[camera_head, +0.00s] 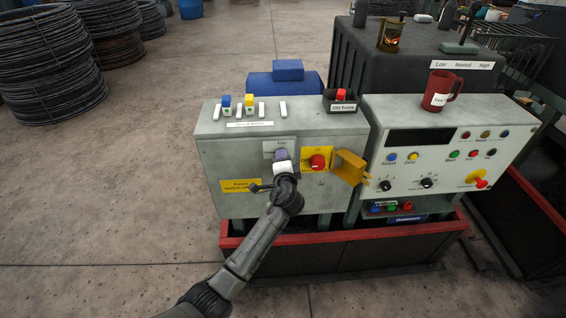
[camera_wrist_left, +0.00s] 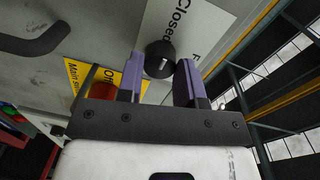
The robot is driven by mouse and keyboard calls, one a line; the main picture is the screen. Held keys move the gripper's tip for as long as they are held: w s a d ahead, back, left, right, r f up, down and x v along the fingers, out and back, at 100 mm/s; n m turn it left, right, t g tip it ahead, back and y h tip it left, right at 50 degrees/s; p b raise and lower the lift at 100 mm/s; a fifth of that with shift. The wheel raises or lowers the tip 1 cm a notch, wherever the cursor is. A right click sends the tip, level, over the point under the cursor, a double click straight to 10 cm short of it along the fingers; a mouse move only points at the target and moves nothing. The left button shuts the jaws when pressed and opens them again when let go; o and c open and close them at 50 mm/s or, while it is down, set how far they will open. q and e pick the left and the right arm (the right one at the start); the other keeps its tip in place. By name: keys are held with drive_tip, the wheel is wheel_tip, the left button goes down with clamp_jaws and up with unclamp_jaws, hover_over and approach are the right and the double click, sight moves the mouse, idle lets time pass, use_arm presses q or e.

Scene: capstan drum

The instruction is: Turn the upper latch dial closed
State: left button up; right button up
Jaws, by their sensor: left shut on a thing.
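My left gripper (camera_head: 281,155) is at the front of the grey control box (camera_head: 220,160), up against the white label plate (camera_head: 270,146). In the left wrist view its two purple fingers (camera_wrist_left: 162,78) stand either side of a round black dial (camera_wrist_left: 160,57) and are shut on it. A light mark shows on the dial's face. The plate (camera_wrist_left: 188,30) reads "Closed", with another word starting with F, partly cut off. In the head view the gripper hides the dial. My right gripper is in neither view.
Right of the dial is a red main switch (camera_head: 317,162) on a yellow plate, with an open yellow cover (camera_head: 350,167) beside it. A black lever handle (camera_head: 260,187) sits lower left. A second panel (camera_head: 465,120) with a red mug (camera_head: 438,92) on top adjoins at the right.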

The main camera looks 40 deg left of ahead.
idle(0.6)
use_arm(q)
drive_tip(key=o, duration=0.9)
drive_tip(key=p+v, duration=0.1)
drive_tip(key=v, duration=1.3)
drive_tip(key=shift+w+a, duration=0.1)
